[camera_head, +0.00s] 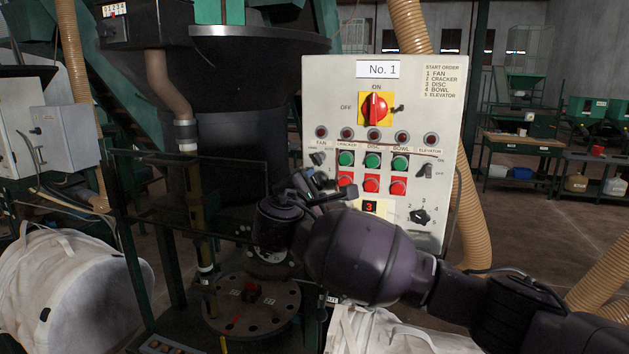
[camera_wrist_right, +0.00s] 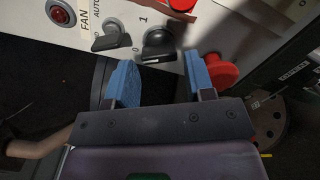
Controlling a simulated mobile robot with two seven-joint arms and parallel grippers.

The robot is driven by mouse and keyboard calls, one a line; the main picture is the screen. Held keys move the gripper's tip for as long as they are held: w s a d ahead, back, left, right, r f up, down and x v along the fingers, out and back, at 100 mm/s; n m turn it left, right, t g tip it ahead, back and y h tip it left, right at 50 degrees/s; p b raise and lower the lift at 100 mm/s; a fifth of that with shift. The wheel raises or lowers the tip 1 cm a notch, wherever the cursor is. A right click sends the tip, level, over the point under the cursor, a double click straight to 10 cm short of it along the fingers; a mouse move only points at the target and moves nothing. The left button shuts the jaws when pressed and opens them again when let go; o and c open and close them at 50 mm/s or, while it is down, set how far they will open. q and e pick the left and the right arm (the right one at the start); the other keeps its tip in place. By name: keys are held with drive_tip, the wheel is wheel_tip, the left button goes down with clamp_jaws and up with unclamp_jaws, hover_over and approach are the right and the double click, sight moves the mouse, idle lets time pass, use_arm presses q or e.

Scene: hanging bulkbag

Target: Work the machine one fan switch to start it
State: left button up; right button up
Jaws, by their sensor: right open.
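The machine panel marked No. 1 (camera_head: 342,113) stands upright in the middle of the head view. Its FAN column at the left edge has a black upper selector (camera_head: 317,158), which also shows in the right wrist view beside the FAN and AUTO lettering (camera_wrist_right: 107,38). Below it in that column is a second black knob marked 0 and 1 (camera_wrist_right: 160,45). My right gripper (camera_head: 312,184) is in front of the panel's lower left and hides part of that column. In the wrist view its blue fingertips (camera_wrist_right: 160,80) are open and empty, with the 0-1 knob ahead between them, apparently not touched.
A red button (camera_wrist_right: 219,70) sits close to one fingertip. Green buttons (camera_head: 372,160), more red buttons and a red main switch (camera_head: 375,107) on yellow are on the panel. A dark railing (camera_head: 190,157) stands left of my gripper. White bags (camera_head: 75,280) lie low.

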drive_tip(key=shift+x, duration=1.1)
drive_tip(key=shift+c, duration=0.5)
drive_tip(key=c, duration=0.5)
drive_tip(key=shift+c, duration=0.2)
